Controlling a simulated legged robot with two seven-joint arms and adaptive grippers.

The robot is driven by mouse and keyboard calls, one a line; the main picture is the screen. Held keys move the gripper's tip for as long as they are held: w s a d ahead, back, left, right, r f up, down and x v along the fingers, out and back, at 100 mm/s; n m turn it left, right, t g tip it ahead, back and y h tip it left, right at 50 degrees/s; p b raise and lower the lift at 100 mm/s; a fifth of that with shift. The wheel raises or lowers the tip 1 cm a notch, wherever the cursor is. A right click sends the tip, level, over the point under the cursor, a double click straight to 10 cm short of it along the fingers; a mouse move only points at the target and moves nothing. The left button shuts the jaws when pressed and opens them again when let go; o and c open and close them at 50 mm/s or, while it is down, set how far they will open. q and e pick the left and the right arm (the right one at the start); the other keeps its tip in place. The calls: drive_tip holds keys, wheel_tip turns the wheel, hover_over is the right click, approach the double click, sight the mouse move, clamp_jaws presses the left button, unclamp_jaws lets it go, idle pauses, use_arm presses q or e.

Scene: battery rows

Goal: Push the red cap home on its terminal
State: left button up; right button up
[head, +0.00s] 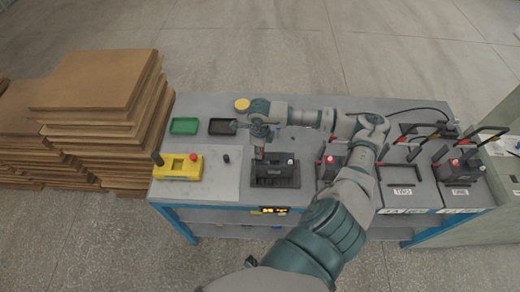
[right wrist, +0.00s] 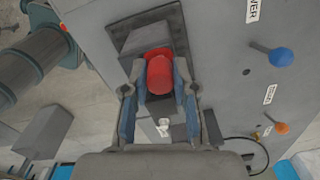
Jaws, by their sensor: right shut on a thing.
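My right gripper (head: 261,146) points down over the left end of a dark battery (head: 275,169) on the table. In the right wrist view, the fingers of my right gripper (right wrist: 159,85) are shut on the red cap (right wrist: 160,74), one on each side. The cap is at the battery's terminal end; the terminal under it is hidden, and I cannot tell how far down the cap sits. My left gripper is not in view.
A yellow device (head: 178,168) with a red button stands left on the table (head: 225,187). Green (head: 184,126) and black trays lie behind it. More batteries (head: 460,166) with black-and-red handles stand right. Cardboard stacks (head: 95,80) are beyond the left edge.

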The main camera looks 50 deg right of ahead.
drive_tip(key=shift+f+b, duration=0.35)
drive_tip(key=shift+f, duration=0.1)
idle(0.5)
drive_tip(key=o, duration=1.3)
drive_tip(key=shift+o, duration=0.2)
drive_tip(key=shift+r, duration=0.1)
drive_tip(key=shift+r+p, duration=2.1)
drive_tip(key=shift+r, duration=1.35)
drive_tip(key=shift+a, duration=0.1)
